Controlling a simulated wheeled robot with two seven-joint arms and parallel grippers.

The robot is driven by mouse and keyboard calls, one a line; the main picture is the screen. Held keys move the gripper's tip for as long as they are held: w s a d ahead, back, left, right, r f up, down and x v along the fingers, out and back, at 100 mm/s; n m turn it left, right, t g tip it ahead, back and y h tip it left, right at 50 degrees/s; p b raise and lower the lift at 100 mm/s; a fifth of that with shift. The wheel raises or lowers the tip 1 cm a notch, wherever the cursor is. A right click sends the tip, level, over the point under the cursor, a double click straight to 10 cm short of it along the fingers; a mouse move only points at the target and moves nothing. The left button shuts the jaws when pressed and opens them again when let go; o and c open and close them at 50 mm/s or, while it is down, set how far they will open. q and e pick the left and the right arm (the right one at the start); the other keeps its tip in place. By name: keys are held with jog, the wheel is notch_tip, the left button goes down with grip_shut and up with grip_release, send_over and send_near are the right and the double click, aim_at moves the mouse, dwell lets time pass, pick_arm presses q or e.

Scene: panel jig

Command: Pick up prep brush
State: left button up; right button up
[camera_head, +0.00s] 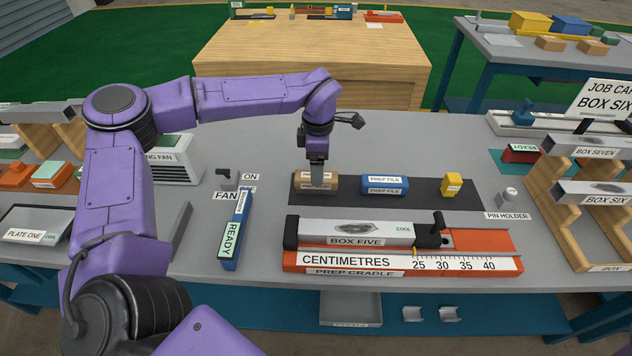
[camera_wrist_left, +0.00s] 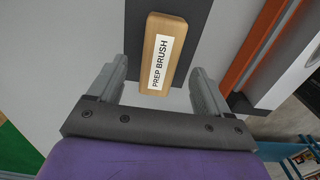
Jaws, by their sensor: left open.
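The prep brush (camera_head: 301,182) is a wooden block lying at the left end of the dark mat (camera_head: 421,192). In the left wrist view the prep brush (camera_wrist_left: 163,50) shows its white label, with its near end between the fingertips. My left gripper (camera_head: 317,184) points down over the brush and partly hides it. In the left wrist view the left gripper (camera_wrist_left: 158,85) is open, one finger on each side of the brush, with gaps showing. My right gripper is not in view.
On the mat are a blue prep file (camera_head: 385,186) and a yellow block (camera_head: 452,185). The orange prep cradle (camera_head: 400,263) with box five (camera_head: 355,232) lies just in front. Bench behind the mat is clear.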

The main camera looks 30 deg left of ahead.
pick_arm(q)
jog(key=f, duration=0.2)
jog(key=f+p, duration=0.1)
jog(key=f, duration=0.2)
jog(key=shift+a+f, duration=0.2)
jog(key=shift+f, duration=0.05)
jog(key=c, duration=1.1)
jog(key=shift+r, duration=0.55)
jog(key=d+r+b, duration=0.3)
jog(key=d+r, duration=0.9)
jog(key=d, duration=0.2)
jog(key=shift+w, duration=0.15)
